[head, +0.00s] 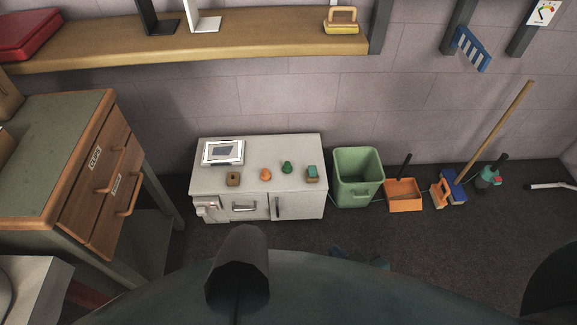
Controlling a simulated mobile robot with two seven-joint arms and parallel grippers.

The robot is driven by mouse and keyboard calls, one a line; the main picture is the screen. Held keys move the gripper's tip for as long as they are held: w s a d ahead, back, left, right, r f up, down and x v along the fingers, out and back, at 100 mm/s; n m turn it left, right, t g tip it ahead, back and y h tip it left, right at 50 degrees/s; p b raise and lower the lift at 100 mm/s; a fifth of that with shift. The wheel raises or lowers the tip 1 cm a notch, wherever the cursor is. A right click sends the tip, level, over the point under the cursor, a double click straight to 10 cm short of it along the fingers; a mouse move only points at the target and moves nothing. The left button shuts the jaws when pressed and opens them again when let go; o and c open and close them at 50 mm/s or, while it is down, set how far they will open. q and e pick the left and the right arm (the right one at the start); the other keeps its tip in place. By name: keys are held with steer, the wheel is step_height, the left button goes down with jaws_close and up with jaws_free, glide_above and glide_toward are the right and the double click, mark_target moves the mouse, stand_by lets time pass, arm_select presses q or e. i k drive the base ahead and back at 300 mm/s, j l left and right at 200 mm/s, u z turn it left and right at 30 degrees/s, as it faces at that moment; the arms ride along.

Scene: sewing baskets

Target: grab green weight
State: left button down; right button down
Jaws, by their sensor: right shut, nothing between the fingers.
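A small green weight (287,168), rounded with a narrower top, stands on the top of a low white cabinet (210,182). An orange weight (265,174) of similar shape stands just left of it. My right gripper (360,258) is only partly seen low in the picture, behind the edge of my own body. It is shut and empty, well apart from the green weight, below and right of the cabinet. My left gripper is not in view.
Also on the cabinet are a brown block (233,179), a green-topped block (312,173) and a framed panel (223,152). A green bin (357,190) stands right of it, then an orange dustpan (404,198) and brushes. A wooden drawer unit (55,150) is left. Dark floor lies in front.

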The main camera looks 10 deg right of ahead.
mark_target(287, 168)
steer(key=i+l+z, duration=0.1)
steer(key=l+z, duration=0.15)
steer(key=i+l+z, duration=0.2)
steer(key=l, duration=0.15)
steer(key=i+l+z, duration=0.1)
steer(key=i, duration=0.8)
steer(key=l+z, duration=0.05)
steer(key=l, duration=0.05)
